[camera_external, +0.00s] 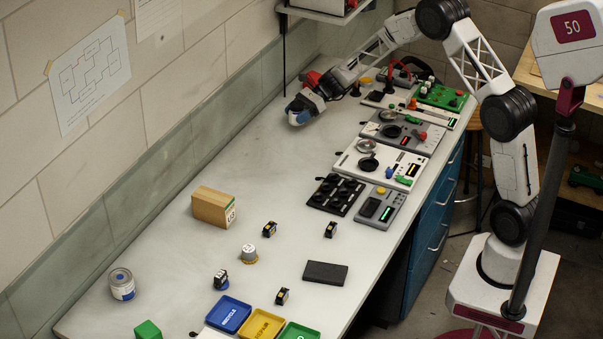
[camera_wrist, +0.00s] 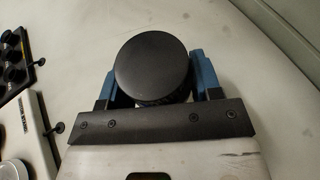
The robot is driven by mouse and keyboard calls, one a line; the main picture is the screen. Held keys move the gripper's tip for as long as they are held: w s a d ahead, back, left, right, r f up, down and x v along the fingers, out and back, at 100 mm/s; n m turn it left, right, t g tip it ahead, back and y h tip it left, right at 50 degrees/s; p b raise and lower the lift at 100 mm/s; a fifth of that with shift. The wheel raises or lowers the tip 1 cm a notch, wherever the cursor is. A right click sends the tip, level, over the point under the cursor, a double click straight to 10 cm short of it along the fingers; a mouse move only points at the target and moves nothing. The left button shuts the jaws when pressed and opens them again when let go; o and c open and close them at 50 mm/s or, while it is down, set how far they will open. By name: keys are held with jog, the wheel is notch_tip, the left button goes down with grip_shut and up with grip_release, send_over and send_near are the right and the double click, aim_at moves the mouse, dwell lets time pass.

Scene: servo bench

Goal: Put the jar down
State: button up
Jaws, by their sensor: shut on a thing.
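The jar (camera_wrist: 152,62) shows in the wrist view as a round, dark, flat lid with a ridged edge. It sits between the two blue fingers of my gripper (camera_wrist: 154,80), which is shut on it. In the external view my gripper (camera_external: 299,116) is low over the far left part of the bench, near the wall. The jar cannot be made out clearly there, and I cannot tell whether its base touches the bench top.
The white bench top (camera_external: 270,160) around my gripper is bare. A row of panels (camera_external: 385,165) lines the right side. A shelf (camera_external: 325,12) hangs at the back.

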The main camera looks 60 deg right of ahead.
aim_at(295, 121)
jog(key=shift+w, duration=0.1)
jog(key=shift+w+d, duration=0.1)
jog(key=shift+w, duration=0.15)
jog(key=shift+f, duration=1.75)
jog(key=shift+f, duration=0.2)
jog(key=o, duration=1)
jog(key=shift+r, duration=0.15)
jog(key=shift+d+r, duration=0.1)
jog(key=shift+d, duration=0.05)
jog(key=v, duration=1.1)
jog(key=shift+s+d, duration=0.2)
jog(key=shift+d, duration=0.05)
